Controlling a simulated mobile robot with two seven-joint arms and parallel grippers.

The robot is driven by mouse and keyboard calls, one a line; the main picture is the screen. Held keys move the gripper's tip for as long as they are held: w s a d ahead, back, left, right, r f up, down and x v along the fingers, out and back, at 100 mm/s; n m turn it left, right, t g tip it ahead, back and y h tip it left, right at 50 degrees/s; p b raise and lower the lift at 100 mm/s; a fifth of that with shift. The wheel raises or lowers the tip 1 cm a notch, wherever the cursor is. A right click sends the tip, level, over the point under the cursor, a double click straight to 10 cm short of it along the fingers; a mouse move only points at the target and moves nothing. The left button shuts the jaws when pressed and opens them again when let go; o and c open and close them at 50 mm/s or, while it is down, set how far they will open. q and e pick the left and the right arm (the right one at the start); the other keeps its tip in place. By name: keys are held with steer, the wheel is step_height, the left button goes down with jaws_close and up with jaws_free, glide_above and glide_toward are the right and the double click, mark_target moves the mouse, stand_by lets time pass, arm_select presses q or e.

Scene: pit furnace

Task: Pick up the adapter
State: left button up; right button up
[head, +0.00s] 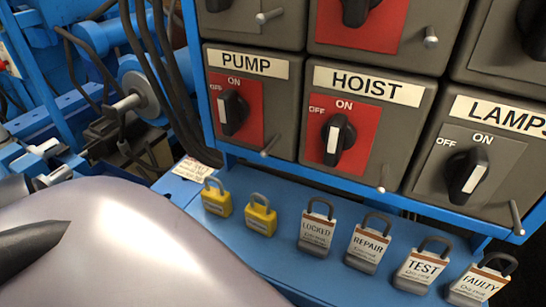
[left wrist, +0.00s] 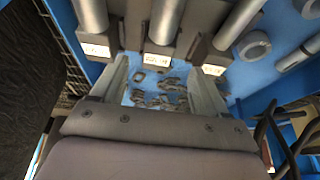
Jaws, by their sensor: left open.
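I cannot make out an adapter for certain in either view. In the left wrist view my left gripper (left wrist: 158,78) is open, its two grey fingers apart with nothing held between them. Beyond the fingers several small grey-brown pieces (left wrist: 160,100) lie on a blue surface, too small and blurred to name. In the head view a large pale rounded part of my own arm fills the lower left and hides what is behind it. My right gripper is in neither view.
A blue shelf (head: 275,262) carries two yellow padlocks (head: 260,220) and several tagged padlocks (head: 366,245). Grey switch boxes marked PUMP (head: 280,125), HOIST (head: 385,140) and LAMPS (head: 500,135) rise behind it. Blue machinery with black hoses (head: 155,60) stands left.

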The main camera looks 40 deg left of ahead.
arm_select(q)
steer(key=shift+b+x, duration=0.55)
steer(key=shift+x, duration=0.35)
steer(key=b+x, duration=0.2)
steer(key=x, duration=0.1)
steer(key=shift+s+d+f, duration=0.15)
steer(key=shift+f, duration=0.05)
steer(key=shift+w+f+b, duration=0.25)
steer(key=shift+f+b, duration=0.15)
steer(key=shift+b, duration=0.15)
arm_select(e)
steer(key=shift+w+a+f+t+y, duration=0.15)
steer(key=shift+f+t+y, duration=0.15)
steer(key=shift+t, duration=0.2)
arm_select(q)
steer(key=c, duration=1.2)
steer(key=shift+w+r, duration=0.1)
steer(key=shift+r, duration=0.05)
jaws_close()
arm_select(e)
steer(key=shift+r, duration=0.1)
